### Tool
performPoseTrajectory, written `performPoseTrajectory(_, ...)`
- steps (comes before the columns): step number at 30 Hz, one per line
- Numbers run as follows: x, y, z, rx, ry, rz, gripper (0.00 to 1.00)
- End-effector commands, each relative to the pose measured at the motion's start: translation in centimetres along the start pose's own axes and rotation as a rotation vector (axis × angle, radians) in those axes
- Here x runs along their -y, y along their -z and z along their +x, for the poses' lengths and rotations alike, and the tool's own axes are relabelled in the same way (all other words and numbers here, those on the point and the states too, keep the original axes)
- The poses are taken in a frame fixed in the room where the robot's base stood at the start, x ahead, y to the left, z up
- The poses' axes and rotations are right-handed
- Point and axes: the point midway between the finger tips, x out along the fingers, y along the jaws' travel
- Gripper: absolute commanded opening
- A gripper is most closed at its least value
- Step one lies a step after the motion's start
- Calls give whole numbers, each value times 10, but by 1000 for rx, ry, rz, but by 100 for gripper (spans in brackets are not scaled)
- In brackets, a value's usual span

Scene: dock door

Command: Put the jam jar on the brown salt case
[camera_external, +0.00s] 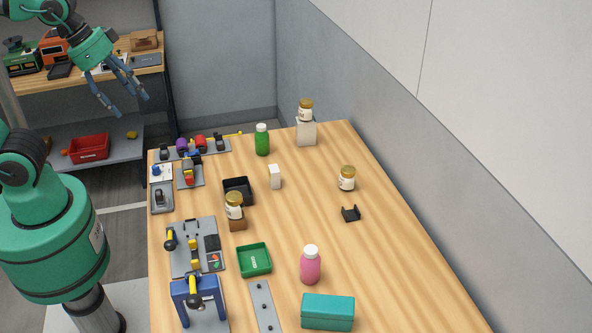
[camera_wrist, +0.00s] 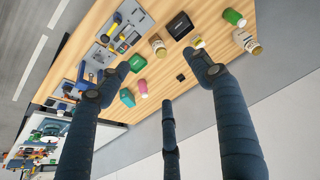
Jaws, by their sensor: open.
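Three alike jars with gold lids and pale labels show in the external view; I cannot tell which is the jam jar. One jar (camera_external: 234,207) stands upright on a small brown case (camera_external: 238,224), beside the black bin. Another jar (camera_external: 347,179) stands directly on the table, towards the right. The third jar (camera_external: 305,110) stands on a white box (camera_external: 306,133) at the far end. My gripper (camera_external: 130,106) is open and empty, held high at upper left, well away from the jars. Its spread fingers fill much of the wrist view (camera_wrist: 155,95).
A black bin (camera_external: 238,190), green tray (camera_external: 254,260), pink bottle (camera_external: 310,265), teal box (camera_external: 327,312) and green bottle (camera_external: 262,140) stand on the table. Lever fixtures (camera_external: 195,246) line its left side. A wall (camera_external: 400,140) runs along the right. The right front tabletop is clear.

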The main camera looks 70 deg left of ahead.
Motion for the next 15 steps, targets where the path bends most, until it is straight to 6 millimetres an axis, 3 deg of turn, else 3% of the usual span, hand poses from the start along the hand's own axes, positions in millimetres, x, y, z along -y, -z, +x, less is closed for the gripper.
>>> performPoseTrajectory(6, 5, -31, -21, -56, 4, 19, 64)
performPoseTrajectory(15, 6, -38, -25, -68, 5, 26, 64)
